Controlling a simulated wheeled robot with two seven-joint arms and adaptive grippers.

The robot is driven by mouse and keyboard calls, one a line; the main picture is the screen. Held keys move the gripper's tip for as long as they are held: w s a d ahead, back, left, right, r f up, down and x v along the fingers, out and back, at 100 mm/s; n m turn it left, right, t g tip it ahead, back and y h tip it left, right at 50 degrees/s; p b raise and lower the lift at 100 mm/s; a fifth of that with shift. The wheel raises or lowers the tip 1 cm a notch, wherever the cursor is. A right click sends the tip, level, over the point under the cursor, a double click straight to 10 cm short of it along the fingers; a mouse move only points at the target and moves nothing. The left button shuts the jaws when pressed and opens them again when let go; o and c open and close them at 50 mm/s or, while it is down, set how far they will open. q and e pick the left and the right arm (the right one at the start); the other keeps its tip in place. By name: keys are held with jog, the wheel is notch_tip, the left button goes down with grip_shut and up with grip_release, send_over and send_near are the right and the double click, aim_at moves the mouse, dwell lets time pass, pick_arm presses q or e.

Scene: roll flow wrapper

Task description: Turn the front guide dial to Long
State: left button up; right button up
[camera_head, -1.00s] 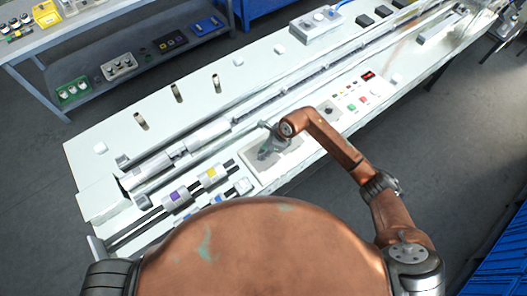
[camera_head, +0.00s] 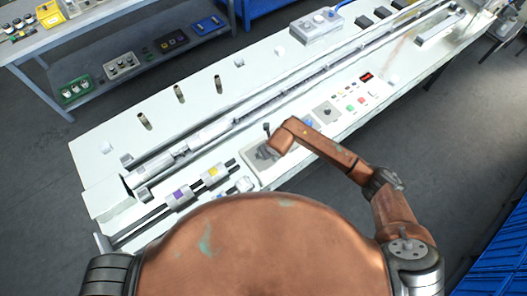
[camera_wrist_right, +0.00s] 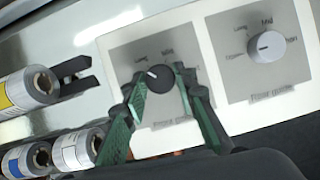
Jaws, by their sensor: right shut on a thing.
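A dark round dial (camera_wrist_right: 158,88) with a white pointer mark sits on a light panel with a grey plate (camera_wrist_right: 118,66) in the right wrist view. Its pointer points up and left, toward a small word that looks like Long. My right gripper (camera_wrist_right: 158,103) has its green-padded fingers on both sides of this dial and is shut on it.
Rollers with yellow (camera_wrist_right: 24,90) and blue (camera_wrist_right: 24,160) bands lie left of the dials. In the head view, a button panel (camera_head: 352,100) is to the right. The long white machine table (camera_head: 110,135) runs diagonally, with a shelf bench (camera_head: 150,72) behind it.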

jog(key=shift+m+h, duration=0.4)
jog(key=shift+m, duration=0.7)
jog(key=o, duration=1.1)
jog(key=shift+r, duration=0.1)
jog(key=v, duration=1.2)
jog(key=shift+s, duration=0.25)
jog(key=shift+a, duration=0.15)
